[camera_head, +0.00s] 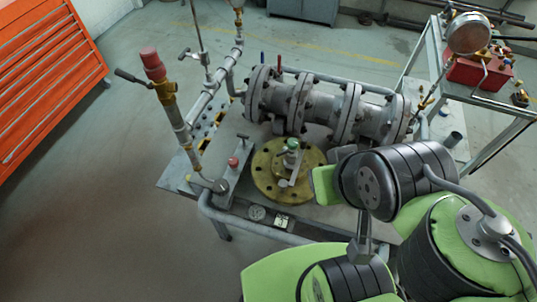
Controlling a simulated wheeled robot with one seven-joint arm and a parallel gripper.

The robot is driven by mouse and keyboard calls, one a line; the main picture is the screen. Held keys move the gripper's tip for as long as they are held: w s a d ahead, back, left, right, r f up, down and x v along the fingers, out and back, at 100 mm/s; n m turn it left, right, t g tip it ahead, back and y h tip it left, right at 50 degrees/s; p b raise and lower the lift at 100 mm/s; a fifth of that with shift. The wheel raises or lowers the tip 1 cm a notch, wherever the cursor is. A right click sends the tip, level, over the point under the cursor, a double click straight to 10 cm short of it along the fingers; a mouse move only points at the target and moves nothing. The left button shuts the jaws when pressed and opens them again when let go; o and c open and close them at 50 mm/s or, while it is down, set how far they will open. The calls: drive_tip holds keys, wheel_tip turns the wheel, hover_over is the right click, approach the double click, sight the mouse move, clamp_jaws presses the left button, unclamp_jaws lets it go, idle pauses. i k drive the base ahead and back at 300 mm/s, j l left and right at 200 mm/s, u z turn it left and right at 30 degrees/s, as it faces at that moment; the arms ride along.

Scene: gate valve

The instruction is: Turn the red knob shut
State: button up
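Two red parts could be the red knob, and I cannot tell which one is meant. A small red knob (233,162) sits on a narrow grey box near the left end of the workbench. A larger red cylindrical cap (151,60) tops a tilted pipe with a brass fitting, farther left and higher. My arm reaches in from the lower right, with its dark and green links over the right part of the bench. I cannot make out gripper fingers. No part of my arm touches either red part. How far the knobs are turned cannot be seen.
A brass flange (266,186) with a green-topped stem (292,145) and pale lever lies between the small red knob and my arm. Large flanged grey pipe (322,106) runs behind. An orange cabinet (45,70) stands left; a metal cart (490,100) stands right. Floor at lower left is clear.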

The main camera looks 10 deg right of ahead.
sight(233, 162)
drive_tip(key=i+j+u, duration=0.1)
drive_tip(key=j+u, duration=0.15)
drive_tip(key=j, duration=0.15)
drive_tip(key=i+j+u, duration=0.1)
drive_tip(key=j+u, duration=0.15)
drive_tip(key=j, duration=0.15)
drive_tip(key=i+j+u, duration=0.25)
drive_tip(key=k+j, duration=0.1)
